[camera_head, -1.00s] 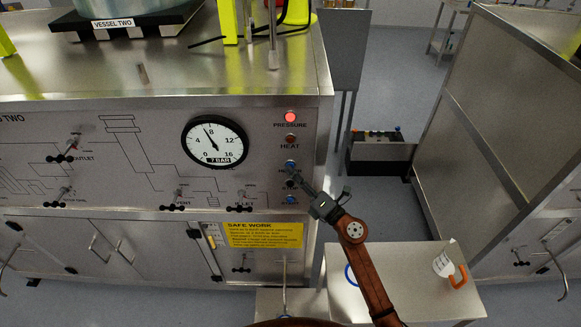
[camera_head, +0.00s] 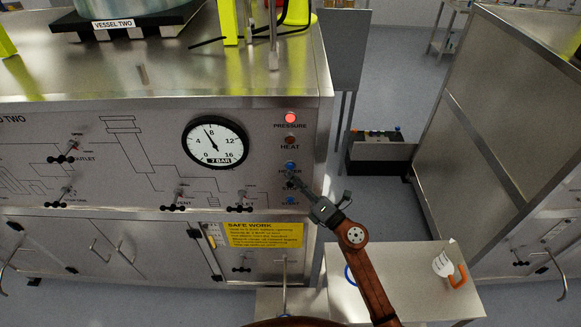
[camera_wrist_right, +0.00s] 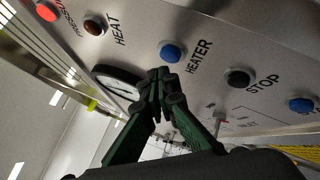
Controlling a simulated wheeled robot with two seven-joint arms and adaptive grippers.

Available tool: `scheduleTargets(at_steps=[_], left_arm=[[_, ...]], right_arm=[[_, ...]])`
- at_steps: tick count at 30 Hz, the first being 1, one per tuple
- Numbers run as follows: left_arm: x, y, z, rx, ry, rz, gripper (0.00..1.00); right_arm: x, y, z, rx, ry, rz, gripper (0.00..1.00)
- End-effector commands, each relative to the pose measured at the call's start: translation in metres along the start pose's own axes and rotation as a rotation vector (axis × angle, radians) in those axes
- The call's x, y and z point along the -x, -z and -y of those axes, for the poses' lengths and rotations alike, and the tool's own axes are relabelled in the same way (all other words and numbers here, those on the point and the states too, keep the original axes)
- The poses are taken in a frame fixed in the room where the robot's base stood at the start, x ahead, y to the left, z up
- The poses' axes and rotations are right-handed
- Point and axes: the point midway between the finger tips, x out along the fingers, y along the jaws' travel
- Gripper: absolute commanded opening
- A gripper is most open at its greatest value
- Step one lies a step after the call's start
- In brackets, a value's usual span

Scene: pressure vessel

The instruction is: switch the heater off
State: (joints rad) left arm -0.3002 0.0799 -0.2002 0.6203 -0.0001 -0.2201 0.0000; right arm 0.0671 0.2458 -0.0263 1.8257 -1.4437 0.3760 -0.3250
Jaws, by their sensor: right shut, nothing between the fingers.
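The blue HEATER button (camera_head: 291,166) is on the right part of the vessel's front panel, below the dark red HEAT lamp (camera_head: 290,140). In the right wrist view the HEATER button (camera_wrist_right: 171,52) and the unlit-looking HEAT lamp (camera_wrist_right: 94,26) are clear. My right gripper (camera_head: 291,177) is shut and empty, its fingertips just below the HEATER button in the head view. In the wrist view the closed fingertips (camera_wrist_right: 160,77) appear close to that button; whether they touch the panel I cannot tell. My left gripper is not in view.
A black STOP button (camera_wrist_right: 238,78) and another blue button (camera_wrist_right: 301,105) lie in line with HEATER. The PRESSURE lamp (camera_head: 290,118) glows red. The gauge (camera_head: 214,143) is left of them.

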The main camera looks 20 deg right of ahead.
Motion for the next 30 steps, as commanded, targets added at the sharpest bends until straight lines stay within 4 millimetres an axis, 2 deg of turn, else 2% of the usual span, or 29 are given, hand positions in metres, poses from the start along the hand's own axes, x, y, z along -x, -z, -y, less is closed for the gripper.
scheduleTargets(at_steps=[5, 19, 30], left_arm=[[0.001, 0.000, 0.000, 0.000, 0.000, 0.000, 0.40], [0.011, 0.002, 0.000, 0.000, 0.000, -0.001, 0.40], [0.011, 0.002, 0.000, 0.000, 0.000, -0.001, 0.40]], right_arm=[[0.003, 0.002, -0.002, -0.001, 0.001, -0.001, 0.00], [0.032, 0.023, -0.023, -0.002, 0.001, 0.000, 0.00], [0.035, 0.025, -0.025, -0.001, 0.000, 0.000, 0.00]])
